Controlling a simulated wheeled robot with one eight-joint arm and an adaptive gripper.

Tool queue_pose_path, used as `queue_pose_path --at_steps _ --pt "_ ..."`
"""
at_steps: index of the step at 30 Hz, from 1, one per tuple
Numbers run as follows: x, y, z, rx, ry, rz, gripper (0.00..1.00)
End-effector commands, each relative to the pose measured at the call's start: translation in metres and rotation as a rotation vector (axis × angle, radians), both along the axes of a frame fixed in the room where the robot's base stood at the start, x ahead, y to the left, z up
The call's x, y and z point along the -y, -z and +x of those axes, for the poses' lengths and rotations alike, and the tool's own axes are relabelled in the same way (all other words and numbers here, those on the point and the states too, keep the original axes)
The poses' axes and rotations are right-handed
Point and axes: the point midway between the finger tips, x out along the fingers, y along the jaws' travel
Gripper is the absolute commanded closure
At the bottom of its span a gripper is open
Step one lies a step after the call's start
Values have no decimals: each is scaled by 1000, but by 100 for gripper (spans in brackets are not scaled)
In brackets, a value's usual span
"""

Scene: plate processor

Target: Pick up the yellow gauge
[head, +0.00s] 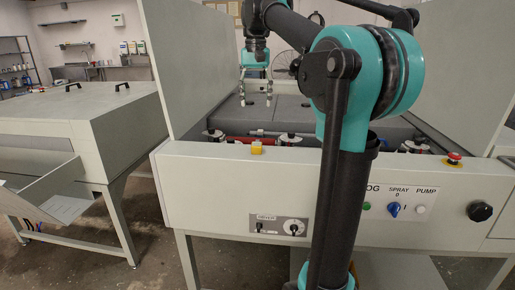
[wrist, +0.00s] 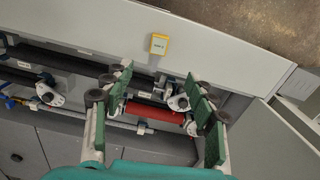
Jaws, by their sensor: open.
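The yellow gauge (head: 256,147) is a small yellow block with a pale face on the top front edge of the grey machine. In the wrist view the yellow gauge (wrist: 159,44) sits alone on the pale edge panel, above and beyond the fingertips. My gripper (head: 257,95) hangs over the machine's bed, behind the gauge in the head view. In the wrist view my gripper (wrist: 160,90) has its green-padded fingers spread wide, with nothing held between them. The gauge is apart from the fingers and fully visible.
A red roller (wrist: 155,112) and metal roller fittings lie below the fingers in the machine. Upright covers (head: 198,60) flank the bed. Another grey machine (head: 80,120) stands at left.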

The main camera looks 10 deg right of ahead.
Motion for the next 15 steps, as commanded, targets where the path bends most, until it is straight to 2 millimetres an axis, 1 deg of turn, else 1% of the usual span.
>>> queue_pose_path --at_steps 1,9,12,15 --pt "0 10 0 0 0 0 43" --pt "0 64 0 1 -1 0 43" --pt "0 83 0 1 -1 0 43" --pt "0 96 0 1 -1 0 43"
